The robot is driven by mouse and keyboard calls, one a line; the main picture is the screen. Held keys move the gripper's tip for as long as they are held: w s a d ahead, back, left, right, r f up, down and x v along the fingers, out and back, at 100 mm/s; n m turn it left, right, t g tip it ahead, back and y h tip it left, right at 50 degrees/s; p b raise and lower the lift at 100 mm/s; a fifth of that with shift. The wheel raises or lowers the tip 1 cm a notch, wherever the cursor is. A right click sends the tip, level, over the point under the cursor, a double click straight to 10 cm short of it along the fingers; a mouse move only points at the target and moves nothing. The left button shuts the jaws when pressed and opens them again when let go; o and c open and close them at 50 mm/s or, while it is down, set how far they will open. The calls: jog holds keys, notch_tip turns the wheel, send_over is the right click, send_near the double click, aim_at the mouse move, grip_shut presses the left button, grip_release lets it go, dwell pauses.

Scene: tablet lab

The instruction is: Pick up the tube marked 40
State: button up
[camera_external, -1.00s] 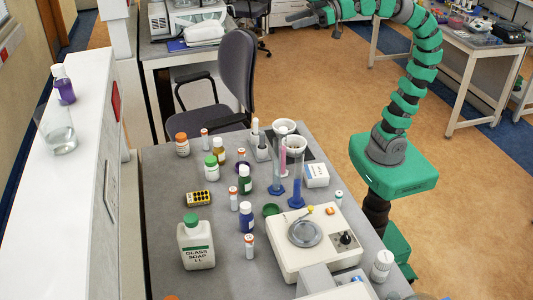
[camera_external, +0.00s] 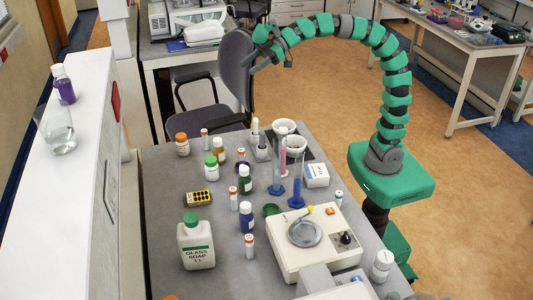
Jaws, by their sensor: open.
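Several small white tubes with orange-red caps stand on the grey bench: one at the back (camera_external: 205,139), one near the middle (camera_external: 234,199), one nearer the front (camera_external: 249,246), and one partly hidden behind the bottles (camera_external: 241,155). Their markings are too small to read, so I cannot tell which is 40. My gripper (camera_external: 269,62) is open and empty. It hangs high at the end of my arched green arm, in front of the chair in the picture and beyond the tubes' end of the bench. It is apart from every tube.
Tall cylinders (camera_external: 297,172) and a balance (camera_external: 312,240) stand to the right. A chair (camera_external: 237,75) is behind the bench (camera_external: 165,215).

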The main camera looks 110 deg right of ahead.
jog(key=w+d+f+n+g+y+b, duration=0.1)
jog(key=w+d+f+b, duration=0.15)
jog(key=d+f, duration=0.5)
jog(key=w+d+f+y+b, duration=0.1)
jog(key=w+d+f, duration=0.3)
jog(key=f, duration=0.7)
jog(key=b, duration=0.3)
send_near(203, 133)
jog(key=s+d+f, duration=0.1)
jog(key=s+f, duration=0.1)
jog(key=s, duration=0.1)
jog(key=shift+n, duration=0.3)
jog(key=x, duration=0.7)
jog(key=shift+w+d+r, duration=0.15)
jog(key=shift+w+d, duration=0.05)
jog(key=shift+w, duration=0.2)
jog(key=shift+w+a+f+b, duration=0.15)
jog(key=shift+w+a, duration=0.1)
jog(key=shift+w, duration=0.55)
jog(key=shift+w+a+f+b, duration=0.1)
jog(key=shift+w+a+f, duration=0.1)
jog(key=shift+w, duration=0.55)
jog(key=shift+w+a+f+b, duration=0.15)
jog(key=shift+w+a, duration=0.1)
jog(key=shift+w, duration=0.55)
jog(key=shift+w+a+f, duration=0.2)
jog(key=shift+w+f, duration=0.1)
jog(key=shift+w, duration=0.15)
jog(key=c, duration=1)
